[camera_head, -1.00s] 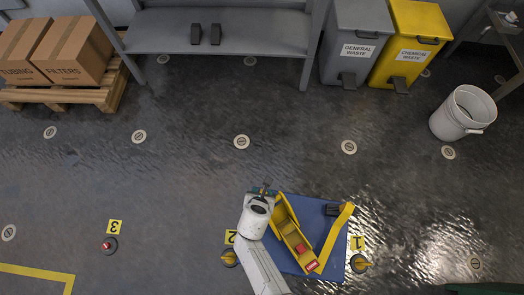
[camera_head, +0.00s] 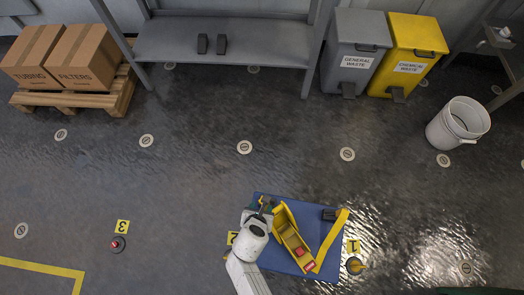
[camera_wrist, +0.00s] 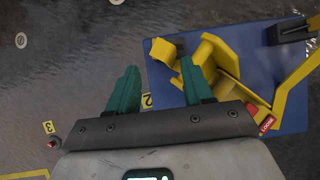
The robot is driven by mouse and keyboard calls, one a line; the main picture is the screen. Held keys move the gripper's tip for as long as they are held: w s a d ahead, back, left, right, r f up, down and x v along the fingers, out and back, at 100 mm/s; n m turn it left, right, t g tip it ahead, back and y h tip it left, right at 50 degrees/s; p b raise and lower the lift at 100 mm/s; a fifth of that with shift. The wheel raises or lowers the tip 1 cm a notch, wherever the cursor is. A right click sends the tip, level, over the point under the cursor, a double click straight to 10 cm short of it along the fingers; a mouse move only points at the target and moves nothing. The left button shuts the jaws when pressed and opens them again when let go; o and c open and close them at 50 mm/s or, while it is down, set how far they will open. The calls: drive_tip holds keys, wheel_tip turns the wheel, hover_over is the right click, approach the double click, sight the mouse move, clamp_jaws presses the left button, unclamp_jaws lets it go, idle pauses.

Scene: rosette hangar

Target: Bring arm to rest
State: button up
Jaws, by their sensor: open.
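My gripper (camera_head: 264,202) is at the lower middle of the head view, beside the left part of a blue mat (camera_head: 265,203) on the floor. In the wrist view my gripper (camera_wrist: 160,82) shows two green fingers spread apart with nothing between them. A yellow device (camera_head: 290,238) with a red part lies on the mat, just right of my gripper. It also shows in the wrist view (camera_wrist: 222,60), partly hidden behind the right finger. A yellow strap-like piece with a dark block (camera_head: 329,214) lies at the mat's right side.
Floor markers 1 (camera_head: 353,246), 2 (camera_head: 232,238) and 3 (camera_head: 122,227) stand around the mat. A white bucket (camera_head: 450,135) is at the right. Waste bins (camera_head: 355,45), a bench (camera_head: 235,35) and a pallet (camera_head: 105,98) with boxes line the back. The middle floor is clear.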

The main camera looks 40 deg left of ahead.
drive_tip(key=shift+v, duration=0.75)
drive_tip(key=w+d+r+m+g+h+p, duration=0.1)
drive_tip(key=w+d+r+m, duration=0.1)
drive_tip(key=d+r+m, duration=0.35)
drive_tip(key=w+d+r+m+h+p, duration=0.1)
drive_tip(key=w+d+r+m+h, duration=0.1)
drive_tip(key=d+m, duration=0.65)
drive_tip(key=w+d+r+m+g+h, duration=0.1)
drive_tip(key=d+r+m, duration=0.3)
drive_tip(key=d+m, duration=0.35)
drive_tip(key=s+d+r+m+g+p, duration=0.1)
drive_tip(key=s+d+r+m, duration=0.4)
drive_tip(key=d+r+m, duration=0.3)
drive_tip(key=s+d+r+m+g+p, duration=0.1)
drive_tip(key=s+d+r+m+g, duration=0.1)
drive_tip(key=s+d+r+m, duration=0.4)
drive_tip(key=d+r+m, duration=0.1)
drive_tip(key=d+m, duration=0.3)
drive_tip(key=m, duration=0.2)
drive_tip(key=shift+s+d+r+y, duration=0.25)
drive_tip(key=shift+d+r+y, duration=0.1)
drive_tip(key=shift+d+y, duration=0.05)
